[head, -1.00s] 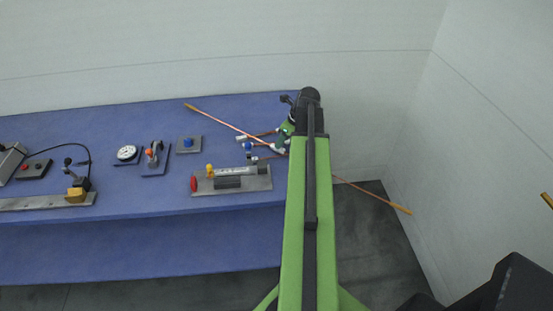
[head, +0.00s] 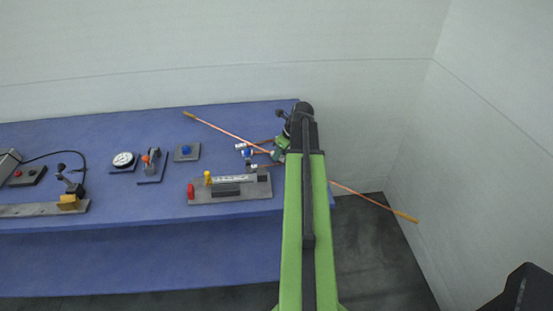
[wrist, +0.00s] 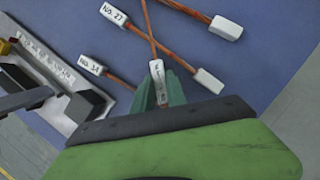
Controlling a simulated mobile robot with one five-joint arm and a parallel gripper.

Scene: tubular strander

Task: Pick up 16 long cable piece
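The long copper cable piece (head: 229,133) with yellow-brown ends runs slantwise across the right end of the blue bench in the head view and passes behind my arm. Its right part hangs out past the bench edge. In the wrist view a copper piece (wrist: 150,30) runs down to a white tag (wrist: 156,72) between the green fingers of my gripper (wrist: 158,95). The fingers look closed on it. The tag's number is too small to read, and I cannot tell whether the piece is clear of the bench. In the head view my gripper (head: 281,146) is partly hidden.
Shorter tagged pieces lie close by, including No. 27 (wrist: 113,15) and No. 14 (wrist: 92,65). A grey fixture (head: 230,187) stands in front, with a blue button box (head: 187,152) and a dial (head: 123,160) to the left. Walls stand behind and at right.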

